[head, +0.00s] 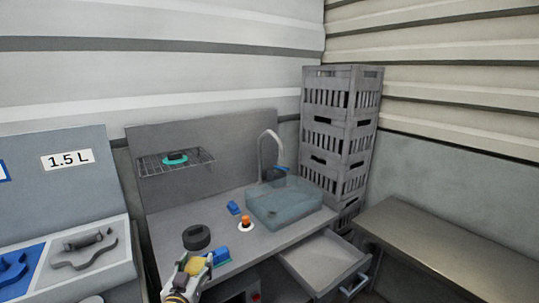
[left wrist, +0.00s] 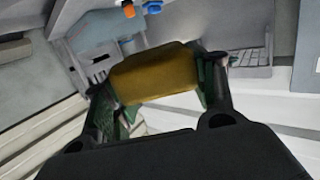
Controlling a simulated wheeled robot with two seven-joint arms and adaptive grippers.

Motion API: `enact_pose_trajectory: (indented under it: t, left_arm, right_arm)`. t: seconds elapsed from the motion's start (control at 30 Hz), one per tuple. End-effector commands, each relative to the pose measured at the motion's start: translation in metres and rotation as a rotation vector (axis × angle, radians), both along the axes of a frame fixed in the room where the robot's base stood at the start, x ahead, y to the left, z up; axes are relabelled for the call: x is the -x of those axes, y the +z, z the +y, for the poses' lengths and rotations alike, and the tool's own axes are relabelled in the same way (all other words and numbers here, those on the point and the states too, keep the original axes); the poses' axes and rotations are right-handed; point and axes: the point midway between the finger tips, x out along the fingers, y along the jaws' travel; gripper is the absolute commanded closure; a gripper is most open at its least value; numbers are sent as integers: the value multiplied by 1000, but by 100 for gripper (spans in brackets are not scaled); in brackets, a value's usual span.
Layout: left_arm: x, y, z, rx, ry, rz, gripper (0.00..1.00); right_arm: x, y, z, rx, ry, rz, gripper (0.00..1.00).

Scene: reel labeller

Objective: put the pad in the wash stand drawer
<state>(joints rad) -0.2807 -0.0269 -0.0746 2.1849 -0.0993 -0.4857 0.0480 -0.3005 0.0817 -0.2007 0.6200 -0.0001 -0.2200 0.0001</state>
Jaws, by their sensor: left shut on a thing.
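My left gripper (head: 188,268) is at the bottom of the head view, in front of the wash stand. It is shut on the yellow pad (head: 196,264). In the left wrist view the pad (left wrist: 155,75) spans the space between the two fingers. The wash stand drawer (head: 322,262) is pulled out, to the right of the gripper, and its visible floor looks bare. The pad is outside the drawer, apart from it. My right gripper is not in view.
On the wash stand top (head: 290,228) are a translucent basin (head: 285,205), a dark round reel (head: 196,237), a blue item (head: 220,256), another blue piece (head: 233,207) and an orange-topped item (head: 245,222). Stacked grey crates (head: 340,130) and a bench (head: 450,250) stand to the right.

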Motion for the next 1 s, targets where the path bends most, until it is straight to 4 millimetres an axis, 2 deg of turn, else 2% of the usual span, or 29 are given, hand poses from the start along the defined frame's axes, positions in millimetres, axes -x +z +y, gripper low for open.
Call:
enact_pose_trajectory:
  t: [0.03, 0.5, 0.73, 1.0]
  left_arm:
    - [6, -12, 0, 1, 3, 7, 63]
    - [57, -90, -1, 0, 24, 6, 63]
    - [74, -111, -1, -1, 24, 2, 63]
    - [77, -115, -1, 0, 24, 0, 63]
  right_arm:
    - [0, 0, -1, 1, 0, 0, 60]
    - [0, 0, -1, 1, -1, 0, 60]
    - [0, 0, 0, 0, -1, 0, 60]
    - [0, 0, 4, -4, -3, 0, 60]
